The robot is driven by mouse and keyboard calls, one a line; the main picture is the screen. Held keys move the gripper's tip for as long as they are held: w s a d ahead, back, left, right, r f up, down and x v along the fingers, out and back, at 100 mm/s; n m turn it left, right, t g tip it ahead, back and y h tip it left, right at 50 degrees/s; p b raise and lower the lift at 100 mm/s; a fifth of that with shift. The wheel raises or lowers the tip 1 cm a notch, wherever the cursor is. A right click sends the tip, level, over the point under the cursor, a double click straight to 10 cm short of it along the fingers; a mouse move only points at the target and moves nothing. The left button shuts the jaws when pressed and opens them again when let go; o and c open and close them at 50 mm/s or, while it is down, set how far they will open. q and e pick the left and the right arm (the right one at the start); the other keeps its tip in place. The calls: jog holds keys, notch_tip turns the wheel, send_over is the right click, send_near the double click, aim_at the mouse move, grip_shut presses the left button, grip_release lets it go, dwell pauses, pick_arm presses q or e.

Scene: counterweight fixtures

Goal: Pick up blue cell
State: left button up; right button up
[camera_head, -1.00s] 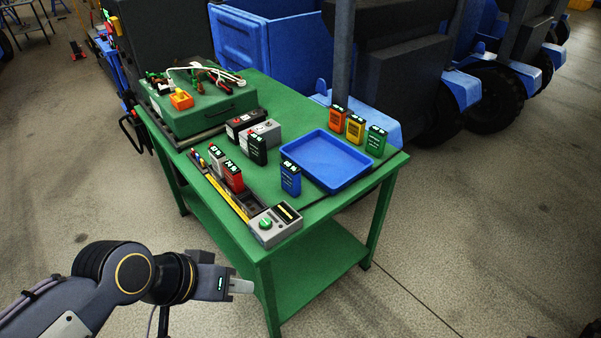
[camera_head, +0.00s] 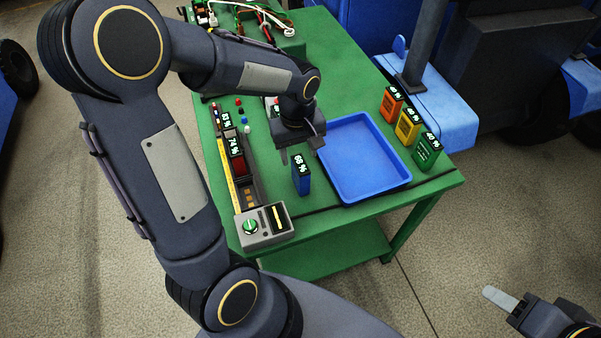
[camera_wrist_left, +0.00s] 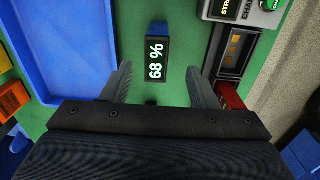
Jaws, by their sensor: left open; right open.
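The blue cell (camera_head: 301,179) stands upright on the green table, between the charger strip and the blue tray. Its dark top reads 68 % in the left wrist view (camera_wrist_left: 156,60). My left gripper (camera_head: 300,153) points down just above and behind the cell in the head view. Its jaws are open and empty. In the left wrist view the fingers lie to either side of the cell's line, with its top between and slightly beyond the tips. My right gripper (camera_head: 500,300) is at the lower right, away from the table; one finger shows clearly.
The blue tray (camera_head: 365,160) is empty, right of the cell. Orange (camera_head: 391,104), yellow (camera_head: 408,125) and green (camera_head: 427,152) cells stand beyond it. A red cell (camera_head: 237,160) sits in the charger (camera_head: 264,226) at left. My left arm hides part of the table.

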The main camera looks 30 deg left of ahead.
aim_at(301, 163)
pick_arm(q)
jog(key=shift+w+f, duration=0.3)
jog(key=shift+w, duration=0.15)
jog(key=shift+f, duration=0.35)
notch_tip(301, 163, down, 7)
jog(key=shift+f+p, duration=0.1)
jog(key=shift+p, duration=0.45)
jog(key=shift+c, duration=0.3)
grip_shut()
